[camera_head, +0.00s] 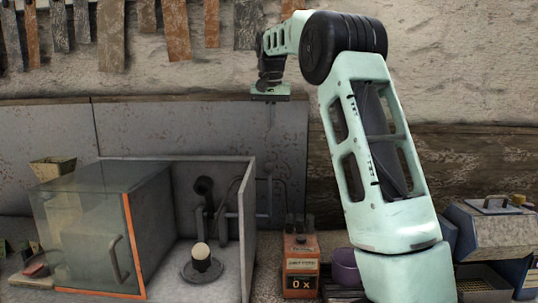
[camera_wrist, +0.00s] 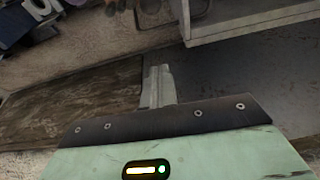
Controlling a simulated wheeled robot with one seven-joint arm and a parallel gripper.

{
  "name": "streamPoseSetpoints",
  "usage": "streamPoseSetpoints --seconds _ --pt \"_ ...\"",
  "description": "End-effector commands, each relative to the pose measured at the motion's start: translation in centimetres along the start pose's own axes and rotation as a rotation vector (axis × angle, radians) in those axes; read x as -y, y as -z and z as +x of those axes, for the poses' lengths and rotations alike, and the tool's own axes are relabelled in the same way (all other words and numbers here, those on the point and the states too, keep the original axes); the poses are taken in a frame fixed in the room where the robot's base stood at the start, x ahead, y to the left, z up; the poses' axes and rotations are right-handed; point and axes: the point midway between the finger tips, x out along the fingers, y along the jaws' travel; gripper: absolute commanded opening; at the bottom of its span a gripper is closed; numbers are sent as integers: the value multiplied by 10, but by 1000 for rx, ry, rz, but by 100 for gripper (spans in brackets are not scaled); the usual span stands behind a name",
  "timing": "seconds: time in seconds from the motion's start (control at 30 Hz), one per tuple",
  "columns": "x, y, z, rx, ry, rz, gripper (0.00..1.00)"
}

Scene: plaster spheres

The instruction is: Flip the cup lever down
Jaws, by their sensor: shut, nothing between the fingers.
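No part is clearly recognisable as the cup lever. A round pale ball (camera_head: 201,251) sits on a dark stand with a round base inside the open grey booth. Thin upright pipes (camera_head: 268,190) with small fittings stand against the grey back panel, just right of the booth. My gripper (camera_head: 271,122) hangs above these pipes, pointing down and apart from them. Its fingers are small in the head view. In the wrist view, the fingers of my gripper (camera_wrist: 158,70) are together and empty.
The grey booth (camera_head: 248,215) has a glass front door with an orange edge (camera_head: 132,245) and handle. An orange counter box (camera_head: 300,265) reading 0 stands to its right, then a purple bowl (camera_head: 345,266) and a grey toolbox (camera_head: 490,232). Metal strips hang on the wall above.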

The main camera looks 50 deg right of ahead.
Motion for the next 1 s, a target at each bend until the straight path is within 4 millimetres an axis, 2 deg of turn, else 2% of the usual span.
streamPoseSetpoints --seconds 0.5,0.7,1.0 --pt "0 -3 94 3 -1 -1 0" --pt "0 -27 98 3 -1 -1 0" --pt "0 -39 102 0 0 0 0"
